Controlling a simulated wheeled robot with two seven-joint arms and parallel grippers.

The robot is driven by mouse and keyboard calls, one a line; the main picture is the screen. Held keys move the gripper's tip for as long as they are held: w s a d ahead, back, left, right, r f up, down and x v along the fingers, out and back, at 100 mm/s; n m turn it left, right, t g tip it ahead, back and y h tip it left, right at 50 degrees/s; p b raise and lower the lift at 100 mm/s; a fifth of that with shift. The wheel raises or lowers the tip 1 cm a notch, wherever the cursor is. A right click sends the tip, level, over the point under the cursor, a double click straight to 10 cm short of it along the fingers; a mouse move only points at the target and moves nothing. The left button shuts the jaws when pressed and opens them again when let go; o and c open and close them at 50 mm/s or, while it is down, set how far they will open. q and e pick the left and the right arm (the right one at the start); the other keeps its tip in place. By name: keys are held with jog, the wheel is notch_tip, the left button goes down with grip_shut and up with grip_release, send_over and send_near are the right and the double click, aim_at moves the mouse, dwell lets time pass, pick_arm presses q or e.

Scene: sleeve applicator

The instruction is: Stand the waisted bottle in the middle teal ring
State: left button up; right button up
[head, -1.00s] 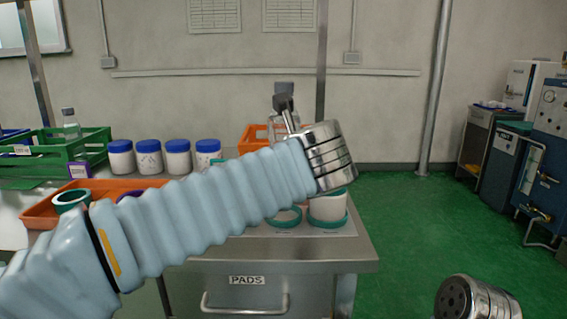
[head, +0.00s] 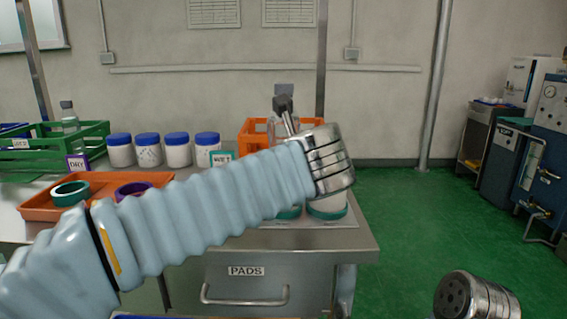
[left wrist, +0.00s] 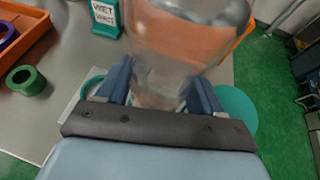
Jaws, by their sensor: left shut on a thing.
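The clear waisted bottle (left wrist: 185,45) is between the two blue fingers of my left gripper (left wrist: 160,90) in the left wrist view, which are shut on it at its narrower part. Its lower end is hidden by the gripper. In the head view my left arm crosses in front of the mat and hides most of the bottle. A teal ring (head: 290,213) shows below my arm. Another teal ring (head: 327,213), around a pale round piece, is at the right. The middle ring cannot be told clearly. My right gripper is out of view; only part of my right arm shows.
An orange tray (head: 38,211) holds a teal ring and a purple ring (head: 133,189). Several blue-lidded jars (head: 177,150) stand behind it. A green crate (head: 88,137) is at the left. A teal sign (head: 222,158) and an orange crate (head: 250,130) stand at the back.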

pick_arm(q)
jog(key=shift+f+b, duration=1.5)
jog(key=shift+f, duration=1.05)
jog(key=o, duration=1.4)
jog(key=shift+d+f, duration=0.1)
jog(key=shift+c, duration=0.2)
jog(key=shift+s, duration=0.1)
jog(key=shift+c, duration=0.2)
